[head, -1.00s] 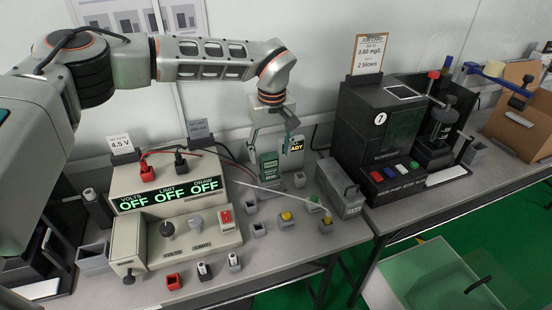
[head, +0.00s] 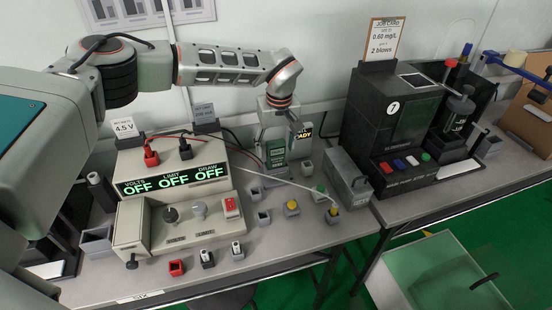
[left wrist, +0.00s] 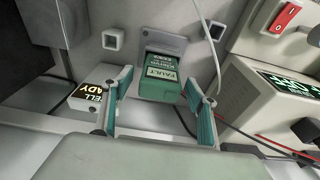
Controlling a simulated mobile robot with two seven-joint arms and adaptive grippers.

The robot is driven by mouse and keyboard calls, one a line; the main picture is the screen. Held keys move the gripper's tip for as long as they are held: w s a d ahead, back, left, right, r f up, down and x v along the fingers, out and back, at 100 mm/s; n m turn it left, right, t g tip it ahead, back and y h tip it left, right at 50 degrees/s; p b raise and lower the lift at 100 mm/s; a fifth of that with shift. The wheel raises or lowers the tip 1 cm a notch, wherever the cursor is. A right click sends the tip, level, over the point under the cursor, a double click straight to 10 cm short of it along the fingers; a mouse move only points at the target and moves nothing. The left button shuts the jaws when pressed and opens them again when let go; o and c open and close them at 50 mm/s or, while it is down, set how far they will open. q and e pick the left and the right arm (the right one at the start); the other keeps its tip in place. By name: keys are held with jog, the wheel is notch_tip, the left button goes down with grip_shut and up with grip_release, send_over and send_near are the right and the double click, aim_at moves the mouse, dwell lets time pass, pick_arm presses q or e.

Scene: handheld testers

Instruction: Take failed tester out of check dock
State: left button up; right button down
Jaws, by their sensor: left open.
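A green tester (head: 276,155) with a pale label stands in a grey holder at the back of the bench, beside the lit READY sign (head: 304,134). In the left wrist view the tester (left wrist: 162,76) has a label reading FAULT, and its far end sits in a grey dock (left wrist: 163,43). My left gripper (head: 278,140) is open above the tester in the head view. In the left wrist view its teal-padded fingers (left wrist: 158,84) lie either side of the tester, with gaps showing. My right gripper is not in view.
A beige power supply (head: 172,178) with red and black leads stands left of the tester. A grey box (head: 346,174) with a handle and a black machine (head: 385,115) stand to the right. Small holders and a pale rod (head: 290,180) lie in front.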

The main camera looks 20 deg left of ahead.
pick_arm(q)
jog(key=shift+r, duration=0.1)
jog(key=c, duration=1.3)
